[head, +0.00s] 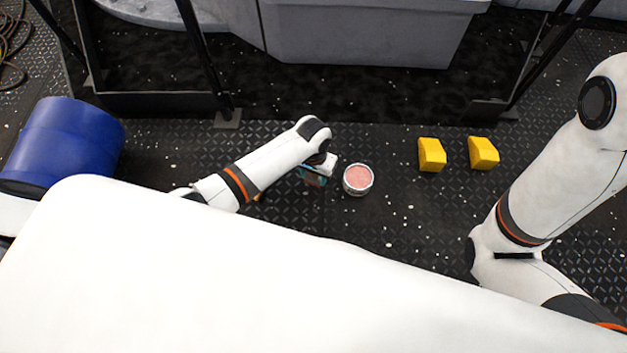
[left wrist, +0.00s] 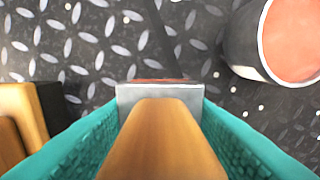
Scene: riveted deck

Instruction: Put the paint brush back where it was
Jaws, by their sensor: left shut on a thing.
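The paint brush (left wrist: 160,140) has a wooden handle and a metal ferrule, with a thin reddish strip at its far end. My left gripper (left wrist: 160,130) is shut on its handle, between teal finger pads. In the head view the left gripper (head: 315,174) is just left of an open can of pink paint (head: 358,181), apart from it, and the brush is mostly hidden there. The can (left wrist: 240,50) also shows at the upper right of the left wrist view. My right arm is at the right of the head view; its gripper is out of sight.
Two yellow blocks (head: 432,155) (head: 484,153) sit right of the can. A blue drum (head: 65,145) lies at the left. A yellow and black object (left wrist: 25,120) is left of the brush in the wrist view. A grey bin (head: 365,35) and black frame stand behind.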

